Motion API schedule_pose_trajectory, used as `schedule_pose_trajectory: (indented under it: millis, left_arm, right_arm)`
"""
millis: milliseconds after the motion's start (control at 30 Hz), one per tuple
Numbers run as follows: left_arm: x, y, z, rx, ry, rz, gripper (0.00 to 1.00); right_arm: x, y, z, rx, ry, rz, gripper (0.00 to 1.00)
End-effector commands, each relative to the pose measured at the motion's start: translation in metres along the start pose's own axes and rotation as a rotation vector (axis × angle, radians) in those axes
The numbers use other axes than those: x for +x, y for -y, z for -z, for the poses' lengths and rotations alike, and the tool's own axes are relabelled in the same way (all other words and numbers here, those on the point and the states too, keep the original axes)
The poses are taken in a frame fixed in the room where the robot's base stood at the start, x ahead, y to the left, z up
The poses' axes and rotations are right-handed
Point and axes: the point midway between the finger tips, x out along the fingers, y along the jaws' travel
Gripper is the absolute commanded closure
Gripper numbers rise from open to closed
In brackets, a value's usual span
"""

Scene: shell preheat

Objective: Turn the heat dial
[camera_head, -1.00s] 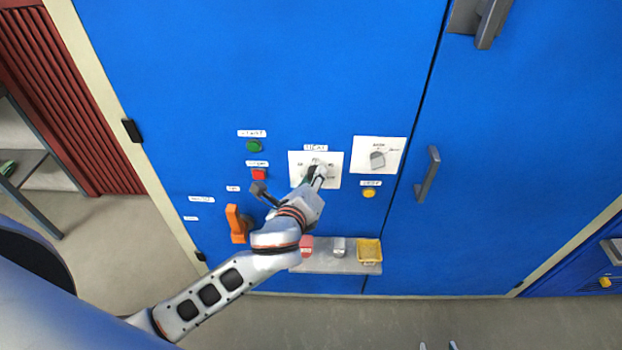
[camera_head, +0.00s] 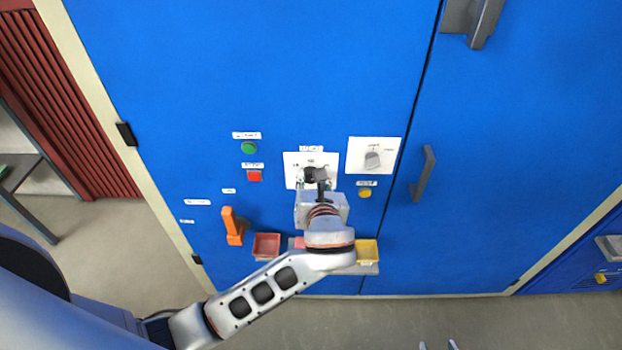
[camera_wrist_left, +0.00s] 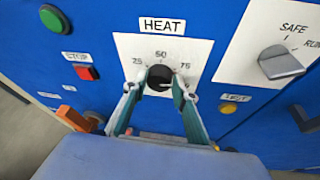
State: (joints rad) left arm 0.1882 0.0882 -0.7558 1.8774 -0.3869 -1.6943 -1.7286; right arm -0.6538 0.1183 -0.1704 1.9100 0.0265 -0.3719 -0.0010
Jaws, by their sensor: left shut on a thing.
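The heat dial (camera_wrist_left: 160,75) is a round black knob on a white plate marked HEAT (camera_wrist_left: 163,26), with 25, 50 and 75 around it. In the wrist view my left gripper (camera_wrist_left: 158,88) has one finger on each side of the dial and is shut on it. In the head view the left gripper (camera_head: 315,181) reaches up to the dial's white plate (camera_head: 294,166) and hides part of it. The dial's exact pointer setting is hard to read. Two small tips of my right gripper (camera_head: 437,345) show apart at the bottom edge of the head view.
Right of the plate is a grey SAFE/RUN switch (camera_head: 372,159), with a yellow button (camera_head: 365,193) below. Green (camera_head: 249,148) and red (camera_head: 254,176) buttons and an orange handle (camera_head: 233,226) are left. Red (camera_head: 266,246) and yellow (camera_head: 367,252) trays sit below.

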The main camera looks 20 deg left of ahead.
Motion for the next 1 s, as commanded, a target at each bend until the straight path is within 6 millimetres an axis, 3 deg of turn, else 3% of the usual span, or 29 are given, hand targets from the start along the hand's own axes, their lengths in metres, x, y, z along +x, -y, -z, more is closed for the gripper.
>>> schedule_pose_trajectory:
  millis: [500, 1000]
  left_arm:
    - [0.0010, 0.0057, 0.0018, 0.424, 0.031, -0.169, 0.94]
    - [0.0017, 0.0067, 0.0035, 0.618, 0.045, -0.248, 0.94]
  right_arm:
    - [0.0003, 0.0020, 0.0006, 0.005, -0.001, 0.001, 0.60]
    - [-0.0004, -0.0010, -0.0014, -0.009, 0.001, 0.003, 0.60]
